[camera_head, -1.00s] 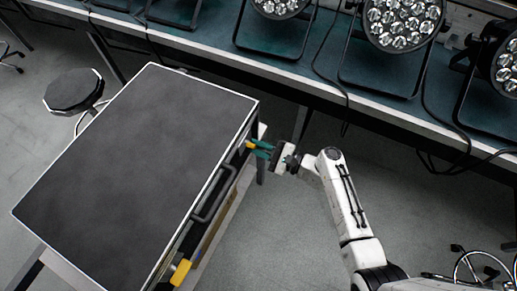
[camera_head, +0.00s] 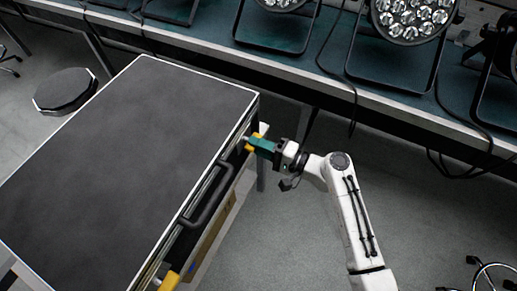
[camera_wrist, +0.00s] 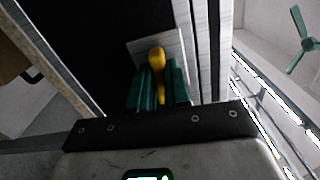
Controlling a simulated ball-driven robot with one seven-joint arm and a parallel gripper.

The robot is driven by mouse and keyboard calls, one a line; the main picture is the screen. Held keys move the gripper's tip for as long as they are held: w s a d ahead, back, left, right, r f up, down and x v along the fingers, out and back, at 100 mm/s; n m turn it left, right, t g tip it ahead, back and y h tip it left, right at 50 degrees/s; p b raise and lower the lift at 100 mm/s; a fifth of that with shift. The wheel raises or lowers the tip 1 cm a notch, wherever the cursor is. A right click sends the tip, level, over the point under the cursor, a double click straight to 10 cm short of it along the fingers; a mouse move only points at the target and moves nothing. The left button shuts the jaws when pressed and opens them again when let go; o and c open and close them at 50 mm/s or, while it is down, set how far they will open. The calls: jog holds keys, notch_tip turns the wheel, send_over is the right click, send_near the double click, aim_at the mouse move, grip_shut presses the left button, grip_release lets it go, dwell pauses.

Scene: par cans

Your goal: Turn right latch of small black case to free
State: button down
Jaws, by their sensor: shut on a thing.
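The small black case (camera_head: 130,150) has silver edges and lies closed in the left half of the head view. A black handle (camera_head: 210,195) is on its front side. The right latch (camera_wrist: 157,60) is a yellow lever on a silver plate at the front's far end. My gripper (camera_head: 256,143) reaches it from the right. In the wrist view its green fingers (camera_wrist: 158,88) are shut on the yellow lever from both sides, hiding part of it. The other yellow latch (camera_head: 169,282) is at the bottom edge of the head view.
A long bench (camera_head: 300,73) with several par cans (camera_head: 415,18) and hanging cables runs along the back. A round black stool (camera_head: 65,92) stands left of the case. The grey floor (camera_head: 290,240) right of the case is open around my arm.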

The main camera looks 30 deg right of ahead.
jog(key=shift+a+r+n+b, duration=0.15)
jog(key=shift+n+b, duration=0.25)
jog(key=shift+n, duration=0.2)
jog(key=c, duration=1.1)
grip_release()
jog(key=v, duration=1)
jog(key=shift+s+d+b, duration=0.25)
jog(key=shift+b, duration=0.1)
